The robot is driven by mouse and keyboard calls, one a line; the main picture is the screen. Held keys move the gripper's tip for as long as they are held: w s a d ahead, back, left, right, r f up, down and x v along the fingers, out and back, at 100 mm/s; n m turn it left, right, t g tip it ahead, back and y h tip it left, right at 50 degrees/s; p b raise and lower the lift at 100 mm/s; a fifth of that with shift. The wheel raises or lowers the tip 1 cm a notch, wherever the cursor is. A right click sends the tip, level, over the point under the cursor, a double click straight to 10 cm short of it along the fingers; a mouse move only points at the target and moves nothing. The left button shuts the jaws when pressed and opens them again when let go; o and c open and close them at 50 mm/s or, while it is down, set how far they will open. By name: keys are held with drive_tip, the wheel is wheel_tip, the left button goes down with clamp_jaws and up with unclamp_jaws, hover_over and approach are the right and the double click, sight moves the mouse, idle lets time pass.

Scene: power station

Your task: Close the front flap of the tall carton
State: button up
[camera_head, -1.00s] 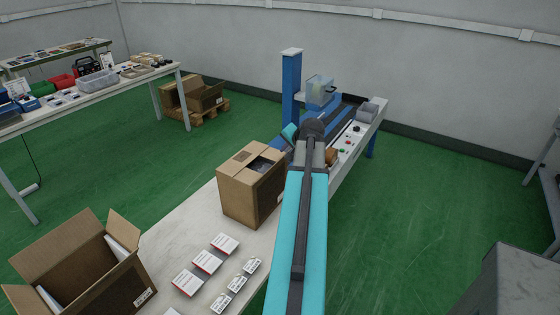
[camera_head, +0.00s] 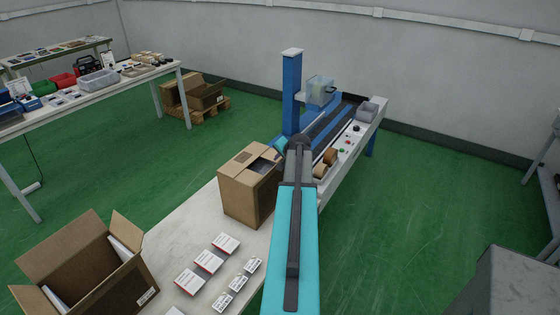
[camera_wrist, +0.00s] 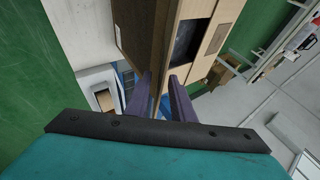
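The tall carton (camera_head: 236,197) is a brown box standing on the white table. Its top is partly covered by tan flap panels, with a dark opening (camera_head: 264,164) at the right side of the top. The opening also shows in the wrist view (camera_wrist: 188,42), between strips of cardboard. In the head view my arm and the carton hide the gripper.
A wide open carton (camera_head: 88,268) stands at the table's near left. Several small white boxes (camera_head: 208,261) lie on the white table (camera_head: 190,205) to its right.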

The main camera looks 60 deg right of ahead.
drive_tip(key=shift+x, duration=0.95)
clamp_jaws()
drive_tip(key=shift+a, duration=0.1)
idle(0.8)
